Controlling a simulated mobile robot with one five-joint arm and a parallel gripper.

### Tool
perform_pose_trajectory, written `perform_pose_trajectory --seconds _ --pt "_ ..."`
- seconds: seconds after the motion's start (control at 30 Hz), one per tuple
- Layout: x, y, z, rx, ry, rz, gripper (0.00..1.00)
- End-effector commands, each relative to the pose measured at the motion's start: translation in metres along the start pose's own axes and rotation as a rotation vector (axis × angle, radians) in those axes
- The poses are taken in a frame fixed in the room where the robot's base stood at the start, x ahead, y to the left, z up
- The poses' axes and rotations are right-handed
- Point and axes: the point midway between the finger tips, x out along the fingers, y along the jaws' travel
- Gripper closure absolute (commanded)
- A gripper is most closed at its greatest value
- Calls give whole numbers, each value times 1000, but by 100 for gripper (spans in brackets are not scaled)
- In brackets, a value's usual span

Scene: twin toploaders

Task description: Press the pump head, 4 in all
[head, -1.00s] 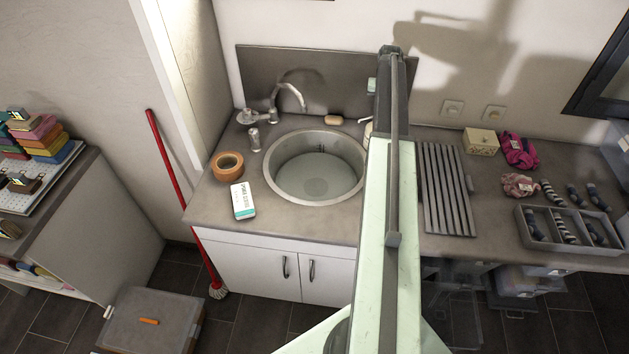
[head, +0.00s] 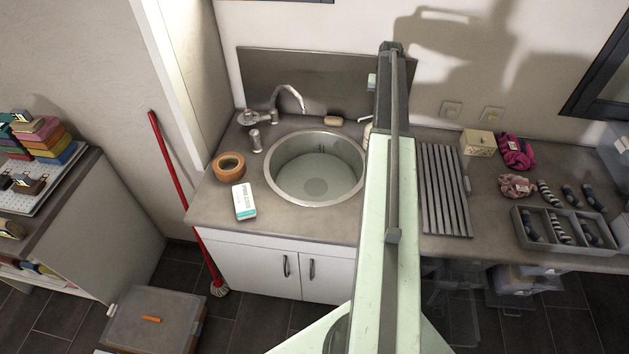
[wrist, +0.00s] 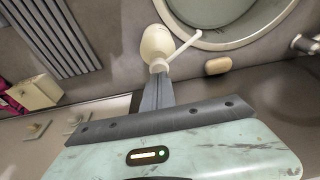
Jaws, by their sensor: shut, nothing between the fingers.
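The cream pump bottle (wrist: 157,42) stands beside the sink in the wrist view, with its pale spout (wrist: 183,54) pointing towards the basin rim. My gripper (wrist: 157,82) is shut and empty, with its fingertips at the near side of the pump top in the picture. I cannot tell whether they touch it or hover above it. In the head view only a sliver of the bottle (head: 367,132) shows to the left of my arm, and my fingertips are hidden there.
The round sink (head: 316,168) and faucet (head: 290,95) lie left of my arm. A soap bar (head: 333,120) sits behind the sink. The slatted rack (head: 443,190) is at right.

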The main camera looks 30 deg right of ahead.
Motion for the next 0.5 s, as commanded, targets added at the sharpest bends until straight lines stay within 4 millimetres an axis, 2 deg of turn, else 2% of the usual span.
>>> perform_pose_trajectory --seconds 0.5 --pt "17 0 3 0 0 0 100"
